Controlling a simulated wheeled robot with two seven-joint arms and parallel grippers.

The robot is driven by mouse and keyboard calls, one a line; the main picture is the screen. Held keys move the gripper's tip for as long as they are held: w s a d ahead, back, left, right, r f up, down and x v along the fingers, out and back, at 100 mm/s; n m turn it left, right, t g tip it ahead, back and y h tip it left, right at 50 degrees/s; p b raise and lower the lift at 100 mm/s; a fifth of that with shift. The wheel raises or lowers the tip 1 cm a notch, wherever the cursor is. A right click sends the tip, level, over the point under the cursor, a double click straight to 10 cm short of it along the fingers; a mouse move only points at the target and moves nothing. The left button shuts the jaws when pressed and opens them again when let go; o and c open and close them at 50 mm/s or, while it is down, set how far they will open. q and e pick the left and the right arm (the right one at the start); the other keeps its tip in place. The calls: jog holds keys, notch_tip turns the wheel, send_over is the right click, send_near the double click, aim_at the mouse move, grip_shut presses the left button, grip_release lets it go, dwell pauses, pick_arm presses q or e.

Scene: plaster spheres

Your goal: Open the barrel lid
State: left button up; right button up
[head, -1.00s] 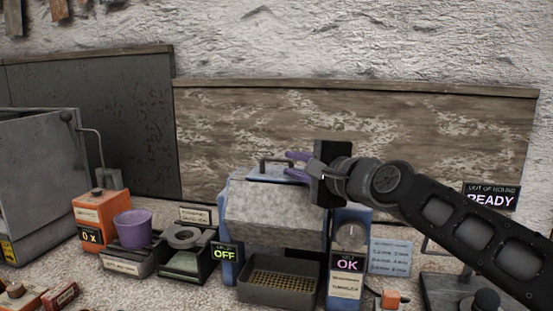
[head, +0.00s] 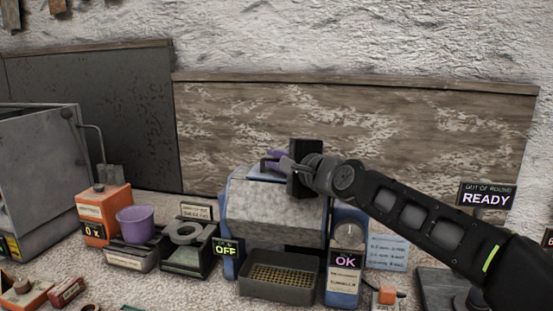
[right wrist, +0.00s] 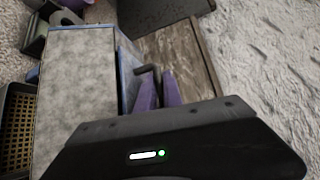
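The barrel (head: 275,211) is a mottled grey drum in a blue housing; it also shows in the right wrist view (right wrist: 75,95). Its lid is on top, with a dark bar handle (right wrist: 146,70) that is partly hidden in the head view by my right gripper (head: 275,159). That gripper has purple fingers (right wrist: 158,92), which lie on either side of the handle's end with a narrow gap. I cannot tell whether they press on it. The lid looks closed. My left gripper is not in view.
A mesh tray (head: 279,279) stands in front of the barrel. An OFF sign (head: 226,251) is to its left and an OK panel (head: 345,262) to its right. A purple cup (head: 136,221) and an orange box (head: 103,215) stand further left. A wooden board (head: 400,140) is behind.

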grip_shut()
dwell(1.0)
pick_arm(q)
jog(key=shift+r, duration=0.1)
